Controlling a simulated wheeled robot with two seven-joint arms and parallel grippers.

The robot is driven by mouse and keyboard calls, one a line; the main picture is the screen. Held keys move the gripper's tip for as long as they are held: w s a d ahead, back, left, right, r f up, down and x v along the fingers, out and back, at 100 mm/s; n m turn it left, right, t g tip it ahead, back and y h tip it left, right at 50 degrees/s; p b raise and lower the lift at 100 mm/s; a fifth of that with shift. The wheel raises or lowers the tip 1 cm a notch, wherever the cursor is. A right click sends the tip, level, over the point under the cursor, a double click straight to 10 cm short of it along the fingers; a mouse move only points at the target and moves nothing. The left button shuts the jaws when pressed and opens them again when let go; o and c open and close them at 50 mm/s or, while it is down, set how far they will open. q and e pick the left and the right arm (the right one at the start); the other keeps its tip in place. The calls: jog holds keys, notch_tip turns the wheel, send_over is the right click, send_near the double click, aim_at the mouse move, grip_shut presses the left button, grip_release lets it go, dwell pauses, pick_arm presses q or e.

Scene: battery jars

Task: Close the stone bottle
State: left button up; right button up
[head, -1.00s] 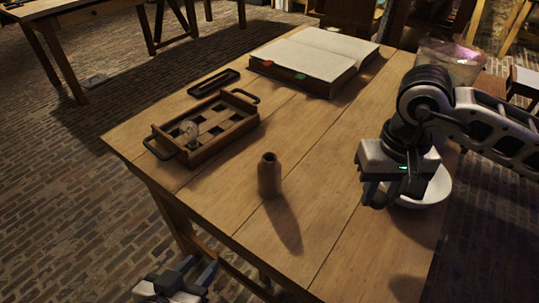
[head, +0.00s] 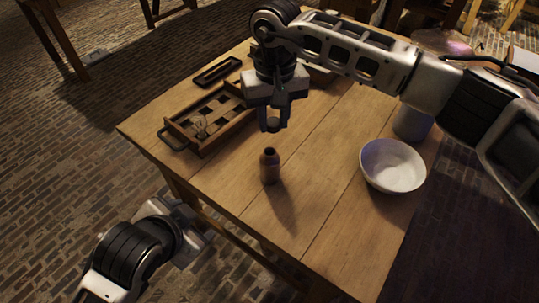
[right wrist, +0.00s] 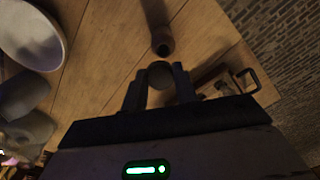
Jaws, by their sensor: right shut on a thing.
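The stone bottle (head: 270,168), small and brown with a dark open mouth, stands upright on the table. It also shows in the right wrist view (right wrist: 162,40), just beyond my fingertips. My right gripper (head: 273,124) is above the bottle in the head view, apart from it. It is shut on a small round brown stopper (right wrist: 160,75), seen between the fingers in the right wrist view. My left gripper (head: 192,248) is low at the left, off the table's edge; its fingers are too unclear to judge.
A wooden tray (head: 181,128) with compartments and a small glass item (head: 203,127) stands left of the bottle. A dark narrow tray (head: 217,71) lies behind it. A white bowl (head: 392,166) stands at the right. My right arm mostly covers the book. The table front is clear.

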jog(key=shift+w+a+r, duration=0.15)
jog(key=shift+a+r, duration=0.05)
jog(key=shift+a, duration=0.15)
pick_arm(q)
jog(key=w+d+r+m+t+h, duration=0.4)
jog(key=w+d+m, duration=0.45)
jog(key=m, duration=0.75)
jog(key=m+g+h, duration=0.1)
jog(key=m+h, duration=0.3)
jog(key=m, duration=1.6)
send_near(263, 166)
jog(key=shift+w+d, duration=0.1)
jog(key=shift+d, duration=0.05)
jog(key=x, duration=1.2)
jog(key=shift+f, duration=0.15)
